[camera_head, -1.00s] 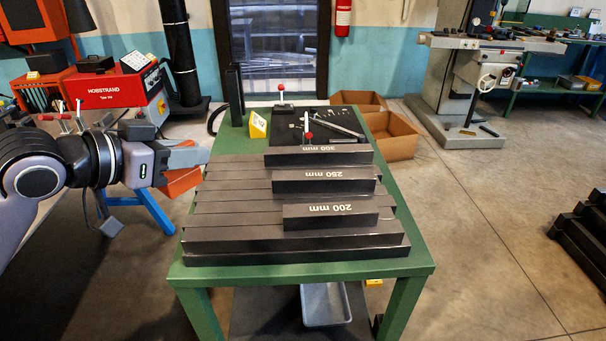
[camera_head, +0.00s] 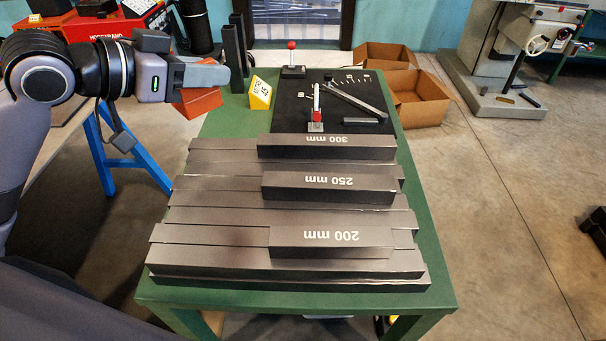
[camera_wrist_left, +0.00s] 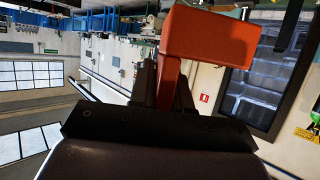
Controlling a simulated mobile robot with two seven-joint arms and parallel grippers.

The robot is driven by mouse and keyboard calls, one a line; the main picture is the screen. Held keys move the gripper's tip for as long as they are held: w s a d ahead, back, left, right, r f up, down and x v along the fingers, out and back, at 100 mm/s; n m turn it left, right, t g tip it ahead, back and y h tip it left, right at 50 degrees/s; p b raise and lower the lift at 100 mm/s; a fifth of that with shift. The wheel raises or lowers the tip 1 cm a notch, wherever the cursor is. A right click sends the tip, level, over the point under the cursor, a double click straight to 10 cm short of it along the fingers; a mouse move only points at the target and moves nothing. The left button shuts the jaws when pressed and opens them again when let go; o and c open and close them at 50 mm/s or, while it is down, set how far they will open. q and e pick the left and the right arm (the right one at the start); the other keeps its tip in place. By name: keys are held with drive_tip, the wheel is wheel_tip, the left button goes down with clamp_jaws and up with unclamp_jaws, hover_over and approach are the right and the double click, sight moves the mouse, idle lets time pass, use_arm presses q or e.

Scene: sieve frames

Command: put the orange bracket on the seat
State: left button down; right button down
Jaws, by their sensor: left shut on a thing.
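The orange bracket (camera_head: 198,103) is in my left gripper (camera_head: 212,76), above the far left edge of the green table. In the left wrist view the two dark fingers (camera_wrist_left: 167,95) are shut on the stem of the bracket (camera_wrist_left: 210,36), and its broad block shows beyond them. A black board (camera_head: 285,116) at the far end of the table carries a red-knobbed part (camera_head: 316,112) and a slanted grey bar (camera_head: 356,103). I cannot tell for sure which part is the seat. My right gripper is not in view.
A stack of dark bars (camera_head: 215,228) marked 200, 250 and 300 mm fills the near table. A yellow numbered block (camera_head: 261,93), dark uprights (camera_head: 234,58) and a red-knobbed post (camera_head: 292,66) stand near the bracket. Cardboard boxes (camera_head: 418,104) lie beyond the table's right side.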

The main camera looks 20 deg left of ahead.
use_arm(q)
drive_tip(key=shift+w, duration=0.2)
drive_tip(key=shift+f+b, duration=1.4)
drive_tip(key=shift+f, duration=8.5)
drive_tip(key=shift+f, duration=0.1)
drive_tip(key=c, duration=1.1)
unclamp_jaws()
drive_tip(key=shift+s+f, duration=0.1)
